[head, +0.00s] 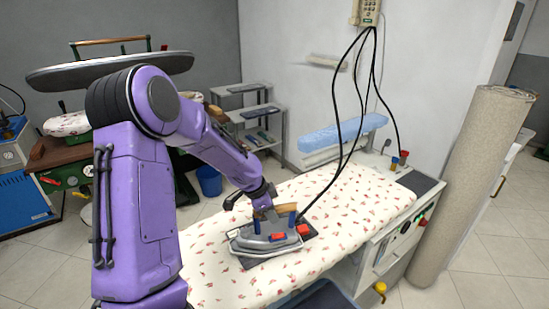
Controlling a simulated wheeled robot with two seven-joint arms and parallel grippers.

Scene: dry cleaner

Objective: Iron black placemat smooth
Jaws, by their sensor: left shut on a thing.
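A black, flat piece that looks like the black placemat (311,234) shows at the iron's right edge. Most of it is hidden under the iron, so I cannot tell how smooth it is. My right gripper is not in view.
Black cables (335,120) run from the iron up to a wall box (368,12). A blue padded sleeve board (342,133) stands behind the table. A rolled carpet (470,180) stands at the right. The cover is clear to the right of the iron.

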